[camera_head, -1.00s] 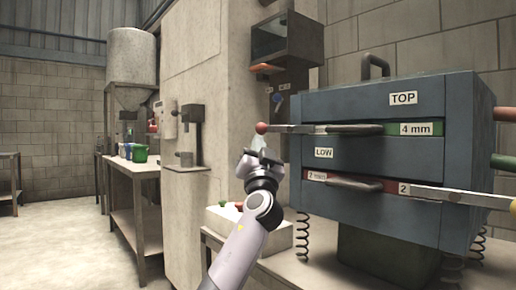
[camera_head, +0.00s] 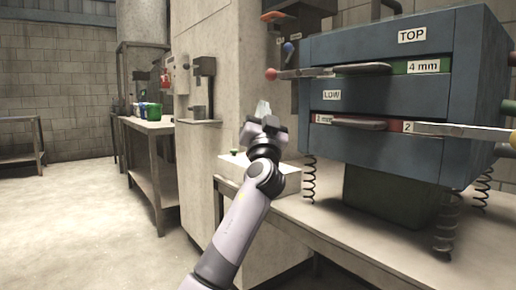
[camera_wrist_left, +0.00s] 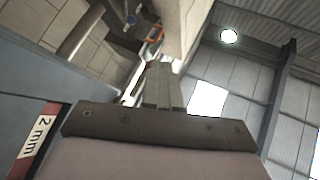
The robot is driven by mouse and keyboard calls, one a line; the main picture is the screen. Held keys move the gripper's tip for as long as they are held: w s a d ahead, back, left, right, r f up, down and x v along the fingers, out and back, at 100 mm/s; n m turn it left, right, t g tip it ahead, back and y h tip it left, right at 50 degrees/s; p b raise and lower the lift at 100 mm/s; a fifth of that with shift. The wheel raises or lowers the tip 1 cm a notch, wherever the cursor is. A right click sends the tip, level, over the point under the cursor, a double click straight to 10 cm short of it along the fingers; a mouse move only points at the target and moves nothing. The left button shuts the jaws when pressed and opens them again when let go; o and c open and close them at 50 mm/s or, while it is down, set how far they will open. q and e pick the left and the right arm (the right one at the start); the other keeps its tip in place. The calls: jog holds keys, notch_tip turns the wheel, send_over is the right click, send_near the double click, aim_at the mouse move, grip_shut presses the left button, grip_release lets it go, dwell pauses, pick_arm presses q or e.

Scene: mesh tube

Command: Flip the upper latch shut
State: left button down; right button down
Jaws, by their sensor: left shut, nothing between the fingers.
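The upper latch is a grey metal bar with a red ball (camera_head: 271,74) at its left end. It sticks out leftward from the front of the blue sieve box (camera_head: 345,50), beside the TOP and 4 mm labels. My left gripper (camera_head: 263,108) is below and slightly left of the red ball, apart from it in the picture. Its fingers are shut and empty, pointing up; they also show in the left wrist view (camera_wrist_left: 160,88). The lower latch (camera_head: 465,131) is a pale bar pointing right, by the 2 mm label. My right gripper is not in view.
The box stands on coil springs (camera_head: 309,180) above a bench (camera_head: 345,213). A concrete pillar (camera_head: 207,150) rises behind the gripper. Open floor lies at the left.

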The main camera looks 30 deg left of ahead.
pick_arm(q)
jog(key=s+f, duration=0.4)
jog(key=f, duration=0.2)
jog(key=shift+d+f, duration=0.3)
jog(key=shift+d, duration=0.05)
jog(key=shift+s+r, duration=0.1)
